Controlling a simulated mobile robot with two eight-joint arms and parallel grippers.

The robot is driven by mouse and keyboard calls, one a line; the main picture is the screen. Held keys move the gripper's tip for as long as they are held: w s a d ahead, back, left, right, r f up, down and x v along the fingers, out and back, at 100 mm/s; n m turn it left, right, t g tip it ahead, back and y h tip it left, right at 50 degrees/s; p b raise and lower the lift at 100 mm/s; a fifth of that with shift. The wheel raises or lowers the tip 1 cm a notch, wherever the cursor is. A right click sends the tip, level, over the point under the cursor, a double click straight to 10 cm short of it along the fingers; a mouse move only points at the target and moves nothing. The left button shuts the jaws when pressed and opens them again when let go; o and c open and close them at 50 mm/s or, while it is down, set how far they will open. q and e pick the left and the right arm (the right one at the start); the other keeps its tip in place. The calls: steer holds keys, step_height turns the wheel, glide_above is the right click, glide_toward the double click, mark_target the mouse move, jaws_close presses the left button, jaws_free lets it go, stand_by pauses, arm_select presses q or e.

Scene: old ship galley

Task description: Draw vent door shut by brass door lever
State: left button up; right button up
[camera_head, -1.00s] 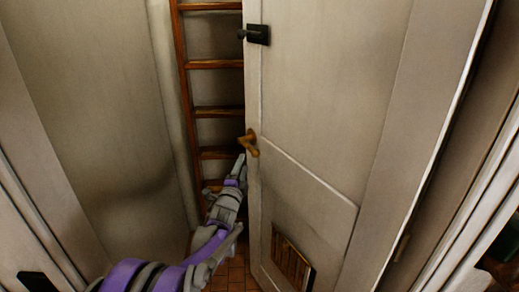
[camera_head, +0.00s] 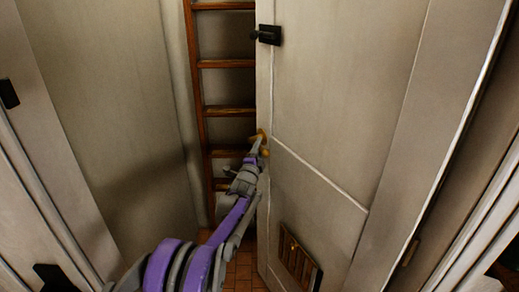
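The vent door (camera_head: 330,110) is a tall off-white panel standing ajar, with a slatted vent (camera_head: 299,260) low on it. The brass door lever (camera_head: 263,136) is at the door's left edge, partly hidden by my gripper. My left gripper (camera_head: 258,148) reaches up from the lower left on a purple and grey arm, with its fingertips at the lever. I cannot tell whether the fingers are closed around it or only beside it. My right gripper is not in view.
A black latch (camera_head: 268,35) sits higher on the door's edge. A wooden ladder (camera_head: 225,108) stands in the gap behind the door. Pale wall panels (camera_head: 100,100) close off the left side. A strip of tiled floor (camera_head: 240,270) shows below.

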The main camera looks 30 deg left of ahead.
arm_select(q)
jaws_close()
stand_by(1.2)
